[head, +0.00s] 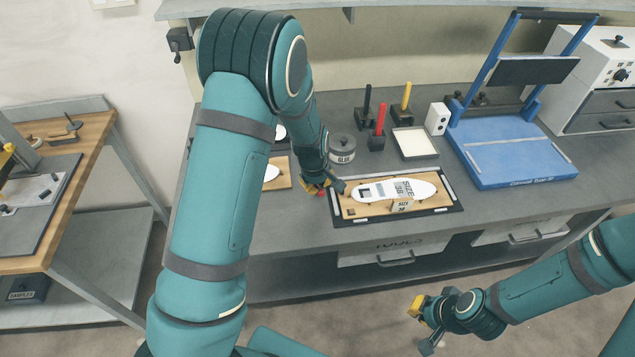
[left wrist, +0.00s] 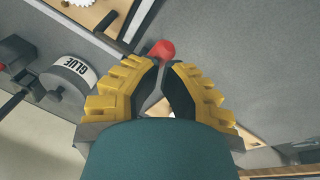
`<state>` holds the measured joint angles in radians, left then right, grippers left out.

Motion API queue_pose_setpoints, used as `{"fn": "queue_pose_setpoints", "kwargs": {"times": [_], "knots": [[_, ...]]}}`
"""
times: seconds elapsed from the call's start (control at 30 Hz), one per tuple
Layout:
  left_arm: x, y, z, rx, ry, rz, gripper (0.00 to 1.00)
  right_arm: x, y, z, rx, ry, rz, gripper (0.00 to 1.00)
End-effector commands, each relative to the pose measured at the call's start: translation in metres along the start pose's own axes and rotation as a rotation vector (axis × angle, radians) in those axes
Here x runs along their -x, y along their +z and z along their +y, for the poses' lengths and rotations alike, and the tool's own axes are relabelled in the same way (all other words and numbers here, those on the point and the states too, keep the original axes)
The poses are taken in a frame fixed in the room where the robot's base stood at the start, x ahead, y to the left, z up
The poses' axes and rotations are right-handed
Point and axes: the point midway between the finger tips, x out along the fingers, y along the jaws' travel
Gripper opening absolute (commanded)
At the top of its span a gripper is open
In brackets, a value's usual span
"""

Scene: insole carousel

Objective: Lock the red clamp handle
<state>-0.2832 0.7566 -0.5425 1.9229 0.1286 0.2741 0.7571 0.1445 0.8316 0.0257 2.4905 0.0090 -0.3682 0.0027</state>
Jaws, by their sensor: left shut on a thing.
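The red clamp handle (left wrist: 162,50) shows as a rounded red end at my left fingertips in the left wrist view. In the head view only a small red bit (head: 321,194) shows under the fingers, at the left edge of a dark-framed board (head: 398,211) with a white insole (head: 376,191). My left gripper (head: 335,189) is shut on the handle, its fingertips (left wrist: 163,68) close together around it. The rest of the clamp is hidden by the gripper. My right gripper (head: 424,325) is open and empty, low in front of the bench.
Black (head: 367,97), red (head: 381,118) and yellow (head: 407,94) upright-handled tools stand behind the board. A glue tin (head: 342,148) is close behind my left gripper. A white tray (head: 414,143) and blue press (head: 512,150) stand to the right. Bench between board and front edge is clear.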

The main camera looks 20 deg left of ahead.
Motion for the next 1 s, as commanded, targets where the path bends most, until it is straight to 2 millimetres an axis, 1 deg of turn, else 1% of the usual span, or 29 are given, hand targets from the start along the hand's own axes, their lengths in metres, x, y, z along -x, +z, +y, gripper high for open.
{"fn": "queue_pose_setpoints", "kwargs": {"times": [0.23,0.33,0.47,0.6,0.63,0.73,1.0], "knots": [[0.000,0.000,0.000,0.000,0.000,0.000,0.00,0.000,0.000,0.000,0.000,0.000,0.000,0.00],[0.003,-0.002,0.000,0.001,0.000,0.000,0.00,0.003,0.000,-0.001,0.000,0.000,0.000,0.00],[0.017,-0.011,-0.001,0.001,0.001,0.001,0.00,0.013,-0.001,-0.004,0.000,-0.002,0.000,0.00],[0.038,-0.026,-0.002,0.000,0.002,0.001,0.00,0.029,-0.003,-0.009,-0.001,-0.005,-0.001,0.00],[0.041,-0.024,-0.003,-0.002,0.002,0.000,0.00,0.029,-0.003,-0.009,-0.001,-0.005,-0.001,0.00],[0.050,-0.006,-0.011,-0.005,0.002,-0.003,0.00,0.025,-0.003,-0.008,0.000,-0.005,-0.001,0.00],[0.082,0.028,-0.032,-0.005,0.001,-0.002,0.00,0.029,-0.003,-0.009,0.000,-0.005,0.000,0.00]]}}
